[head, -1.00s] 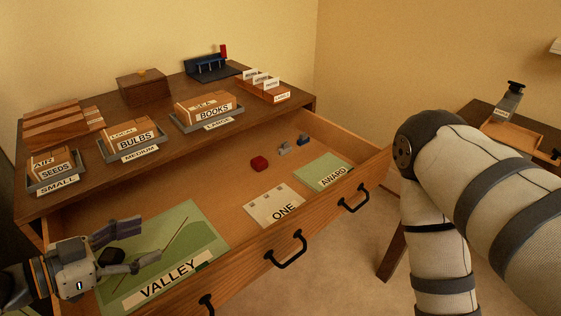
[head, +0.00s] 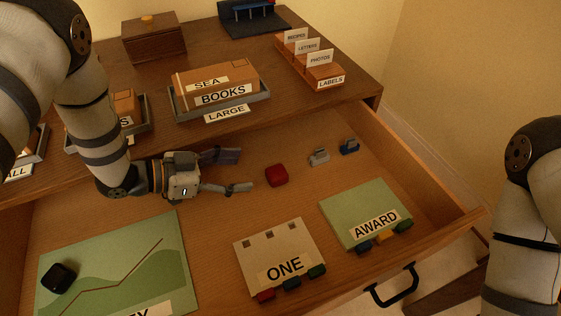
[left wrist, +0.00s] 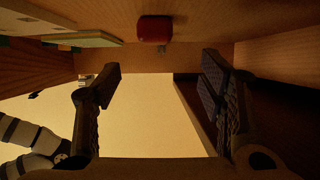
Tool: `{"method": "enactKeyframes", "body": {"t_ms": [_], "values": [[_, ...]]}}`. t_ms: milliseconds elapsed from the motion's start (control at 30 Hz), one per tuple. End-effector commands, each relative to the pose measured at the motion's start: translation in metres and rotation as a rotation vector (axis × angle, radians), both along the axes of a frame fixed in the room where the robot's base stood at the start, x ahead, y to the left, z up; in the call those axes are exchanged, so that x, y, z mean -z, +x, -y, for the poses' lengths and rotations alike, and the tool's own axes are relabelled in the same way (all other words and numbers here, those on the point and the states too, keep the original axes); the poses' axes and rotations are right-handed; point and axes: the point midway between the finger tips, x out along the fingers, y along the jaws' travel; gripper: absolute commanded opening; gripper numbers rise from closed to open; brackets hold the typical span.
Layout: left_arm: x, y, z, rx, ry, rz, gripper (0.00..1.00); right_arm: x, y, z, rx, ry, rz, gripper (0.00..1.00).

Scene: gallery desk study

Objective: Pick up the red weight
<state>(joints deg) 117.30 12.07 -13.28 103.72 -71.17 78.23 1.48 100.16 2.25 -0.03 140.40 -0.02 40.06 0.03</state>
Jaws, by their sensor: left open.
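The red weight (head: 276,175) is a small rounded block lying on the floor of the open drawer (head: 216,222). It also shows at the top of the left wrist view (left wrist: 155,29). My left gripper (head: 243,171) is open and empty inside the drawer. Its fingertips point right toward the red weight, with a small gap between them and it. In the left wrist view my open fingers (left wrist: 160,72) show with nothing between them. My right gripper is out of view; only part of my right arm shows at the right edge.
Grey (head: 319,156) and blue (head: 349,146) small weights lie right of the red one. The ONE card (head: 279,246), AWARD card (head: 364,212) and VALLEY picture (head: 110,262), with a black block (head: 59,277) on it, lie in the drawer. The desktop holds the BOOKS tray (head: 219,104).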

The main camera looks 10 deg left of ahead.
Motion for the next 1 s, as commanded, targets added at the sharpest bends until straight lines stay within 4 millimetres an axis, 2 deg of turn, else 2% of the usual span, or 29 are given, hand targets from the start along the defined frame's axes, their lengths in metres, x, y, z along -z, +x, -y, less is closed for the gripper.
{"method": "enactKeyframes", "body": {"t_ms": [100, 233, 400, 500, 733, 767, 1000], "values": [[0.013, 0.011, 0.019, 0.002, -0.001, -0.007, 0.63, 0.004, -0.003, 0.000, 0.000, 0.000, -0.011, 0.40], [0.018, 0.019, 0.031, 0.000, -0.001, -0.006, 0.63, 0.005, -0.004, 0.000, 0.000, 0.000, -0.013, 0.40], [0.031, 0.033, 0.058, 0.002, 0.000, -0.006, 0.63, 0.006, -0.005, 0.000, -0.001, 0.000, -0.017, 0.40], [0.036, 0.039, 0.068, 0.002, -0.001, -0.007, 0.63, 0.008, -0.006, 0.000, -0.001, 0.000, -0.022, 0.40], [0.036, 0.042, 0.070, -0.001, 0.000, -0.006, 0.63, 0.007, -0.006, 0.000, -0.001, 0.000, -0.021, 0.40], [0.036, 0.042, 0.070, -0.001, 0.000, -0.006, 0.59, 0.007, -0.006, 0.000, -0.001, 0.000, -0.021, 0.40], [0.036, 0.042, 0.070, -0.001, 0.000, -0.006, 0.04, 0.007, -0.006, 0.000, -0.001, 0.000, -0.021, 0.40]]}}
